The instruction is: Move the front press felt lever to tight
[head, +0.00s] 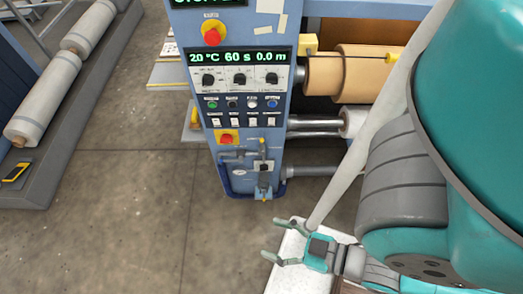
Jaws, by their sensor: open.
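Nothing is between the fingers.
The column carries a red emergency button (212,34), a display (237,57), knobs, switches and a red-on-yellow button (226,138). Rollers (366,75) lie to its right. A white surface (290,262) is under my gripper. Wrapped rolls (50,98) lie left; the floor between is clear.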

